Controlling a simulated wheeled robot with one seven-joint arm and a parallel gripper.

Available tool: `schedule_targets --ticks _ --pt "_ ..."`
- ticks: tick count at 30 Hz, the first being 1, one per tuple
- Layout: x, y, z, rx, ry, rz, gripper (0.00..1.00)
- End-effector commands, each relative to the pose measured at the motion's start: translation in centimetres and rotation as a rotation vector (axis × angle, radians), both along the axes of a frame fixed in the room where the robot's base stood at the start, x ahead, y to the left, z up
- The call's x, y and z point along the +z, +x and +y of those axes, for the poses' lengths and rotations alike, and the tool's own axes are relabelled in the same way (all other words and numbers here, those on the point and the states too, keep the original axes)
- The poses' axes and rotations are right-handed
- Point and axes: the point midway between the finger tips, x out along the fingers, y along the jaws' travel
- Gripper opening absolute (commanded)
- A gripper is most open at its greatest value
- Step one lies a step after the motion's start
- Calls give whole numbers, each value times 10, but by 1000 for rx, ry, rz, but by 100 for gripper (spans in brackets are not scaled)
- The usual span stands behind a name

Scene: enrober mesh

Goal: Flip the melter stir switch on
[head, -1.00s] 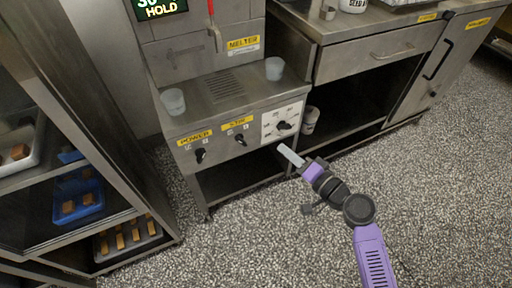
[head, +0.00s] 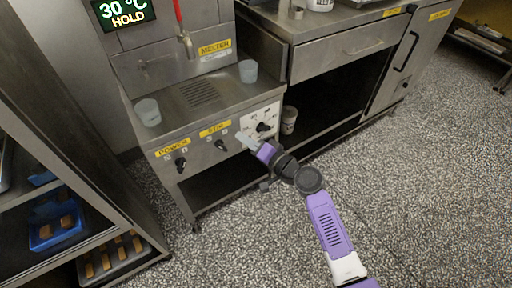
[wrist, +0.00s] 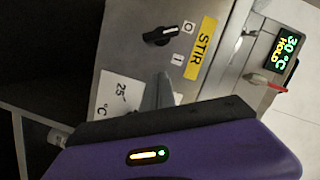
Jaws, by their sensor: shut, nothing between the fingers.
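The stir switch is a black rotary knob (head: 220,145) on the melter's front panel, under the yellow stir label (head: 214,130). In the wrist view the knob (wrist: 160,36) shows beside the O and I marks and the STIR label (wrist: 201,48); its handle appears to lie toward the O. My gripper (head: 243,138) is shut and empty, in front of the panel just right of the stir switch, by the white temperature dial plate (head: 262,119). In the wrist view its fingers (wrist: 158,92) point toward the knob, with a gap visible. Contact with the panel cannot be told.
The power knob (head: 181,164) is left of the stir switch. Two translucent cups (head: 248,71) (head: 148,112) stand on the melter top. The display (head: 123,13) reads 30 °C HOLD. A shelf rack with trays stands at left (head: 95,215). Speckled floor is open in front.

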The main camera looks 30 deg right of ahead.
Motion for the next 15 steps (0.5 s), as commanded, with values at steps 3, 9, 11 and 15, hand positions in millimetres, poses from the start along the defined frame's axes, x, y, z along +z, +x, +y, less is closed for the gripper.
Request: schedule_targets --ticks 3,9,11,15 --pt "-10 5 15 3 0 3 0" --pt "-19 5 31 0 0 1 0" --pt "-20 5 34 1 -1 1 0" --pt "-21 5 36 1 -1 0 0"
